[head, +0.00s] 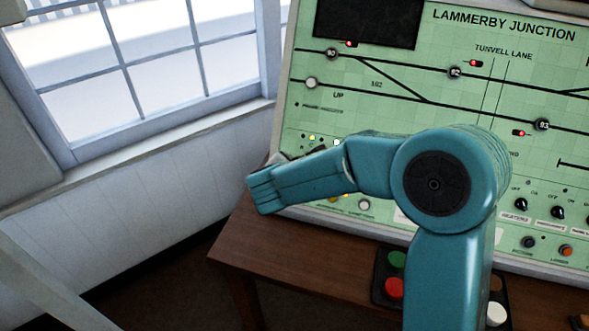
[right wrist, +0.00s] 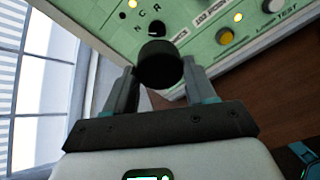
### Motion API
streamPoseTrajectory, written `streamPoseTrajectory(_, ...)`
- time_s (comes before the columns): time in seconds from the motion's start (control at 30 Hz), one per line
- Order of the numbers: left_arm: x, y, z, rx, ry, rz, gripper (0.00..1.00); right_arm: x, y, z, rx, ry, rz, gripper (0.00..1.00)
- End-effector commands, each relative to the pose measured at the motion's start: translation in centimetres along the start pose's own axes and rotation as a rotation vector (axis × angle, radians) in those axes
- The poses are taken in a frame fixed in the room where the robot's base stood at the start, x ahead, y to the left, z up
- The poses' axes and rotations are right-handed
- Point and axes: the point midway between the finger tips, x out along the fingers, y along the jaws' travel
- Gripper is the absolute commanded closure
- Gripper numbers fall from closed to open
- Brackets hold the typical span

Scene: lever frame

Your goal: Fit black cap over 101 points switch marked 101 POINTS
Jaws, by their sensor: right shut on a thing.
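A black cap (right wrist: 160,66) is between the two fingers of my right gripper (right wrist: 157,78), which is shut on it in the right wrist view. Just beyond the cap is a small dark rotary switch (right wrist: 156,30) with the letters N, C and R around it. The cap lies just below the switch in that view; I cannot tell whether they touch. The label (right wrist: 180,37) below the switch is too small to read, so I cannot confirm 101 POINTS. In the head view my right arm hides the cap and this switch. My left gripper is not in view.
The green Lammerby Junction panel (head: 390,70) stands on a brown wooden desk (head: 235,240). A yellow button (right wrist: 225,36) and a white one (right wrist: 273,5) are near the cap. A red button (head: 394,288) is on the desk. A window (head: 140,50) is at the left.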

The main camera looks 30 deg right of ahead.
Motion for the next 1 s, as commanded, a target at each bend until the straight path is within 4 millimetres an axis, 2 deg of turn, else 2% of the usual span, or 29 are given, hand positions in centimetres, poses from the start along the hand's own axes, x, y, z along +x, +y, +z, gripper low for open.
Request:
streamPoseTrajectory(0.17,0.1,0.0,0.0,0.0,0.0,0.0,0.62,0.8,0.1,0.1,-0.005,0.0,0.011,0.73)
streamPoseTrajectory(0.9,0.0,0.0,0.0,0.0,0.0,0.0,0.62,7.2,0.3,0.8,-0.005,0.001,0.01,0.73)
streamPoseTrajectory(1.0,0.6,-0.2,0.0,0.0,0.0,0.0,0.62,8.1,0.2,0.8,-0.004,-0.001,0.01,0.73)
